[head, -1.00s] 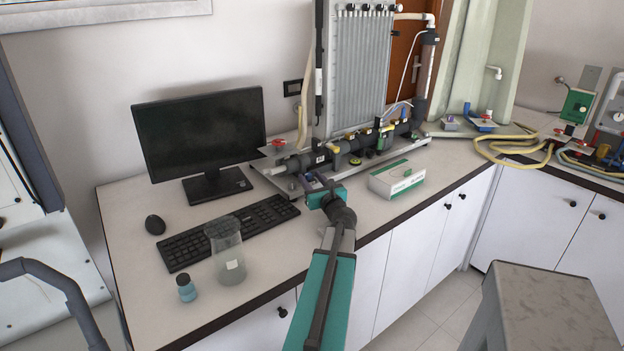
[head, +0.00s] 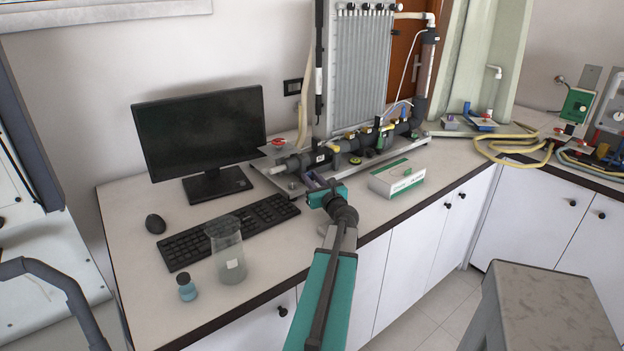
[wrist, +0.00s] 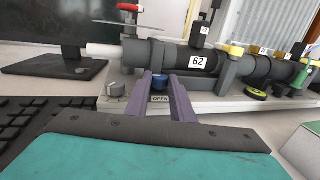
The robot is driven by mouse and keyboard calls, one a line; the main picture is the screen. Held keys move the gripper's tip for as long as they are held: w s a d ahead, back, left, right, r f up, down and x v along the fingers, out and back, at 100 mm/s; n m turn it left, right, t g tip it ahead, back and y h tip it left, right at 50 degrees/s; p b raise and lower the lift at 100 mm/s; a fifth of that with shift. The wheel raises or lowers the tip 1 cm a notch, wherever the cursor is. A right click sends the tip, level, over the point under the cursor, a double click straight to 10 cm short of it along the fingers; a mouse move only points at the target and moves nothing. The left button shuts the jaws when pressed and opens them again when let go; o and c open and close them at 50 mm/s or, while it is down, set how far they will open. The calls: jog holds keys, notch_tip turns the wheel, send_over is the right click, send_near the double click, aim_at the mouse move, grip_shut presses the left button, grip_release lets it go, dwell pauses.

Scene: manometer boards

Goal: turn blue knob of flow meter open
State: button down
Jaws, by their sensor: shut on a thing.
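My gripper (wrist: 159,77) is shut on the knob, with a finger on each side. In the head view my gripper (head: 312,182) reaches the near edge of the flow meter (head: 340,150), a dark horizontal pipe on a pale plate. The knob is hidden there behind the fingers.
A grey knob (wrist: 116,89) stands left of the blue one. The keyboard (head: 228,232) and monitor (head: 200,135) are to the left. A green-white box (head: 396,179) lies close to the right. A beaker (head: 227,252) stands near the front.

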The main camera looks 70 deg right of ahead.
jog(key=shift+s+d+n+t+y, duration=0.2)
jog(key=shift+n+t+y, duration=0.1)
jog(key=shift+y, duration=0.1)
jog(key=shift+s+d+n+t+y+p, duration=0.1)
jog(key=shift+d+n+t+y+p, duration=0.2)
jog(key=shift+n+t+y, duration=0.75)
jog(key=shift+s+d+n+t+y+p, duration=0.1)
jog(key=shift+d+n+t+y+p, duration=0.15)
jog(key=shift+n+t+y, duration=0.8)
jog(key=shift+s+d+n+y+p, duration=0.15)
jog(key=shift+n+y, duration=0.5)
jog(key=shift+y, duration=0.65)
jog(key=shift+w+d+n+y+p, duration=0.15)
jog(key=shift+n+y, duration=0.5)
jog(key=shift+y, duration=0.65)
jog(key=shift+s+n+t+y, duration=0.1)
jog(key=shift+n+t+y, duration=0.2)
jog(key=shift+y, duration=0.2)
jog(key=shift+n+y, duration=0.4)
jog(key=shift+y, duration=0.2)
jog(key=c, duration=1.5)
grip_release()
jog(key=shift+c, duration=0.2)
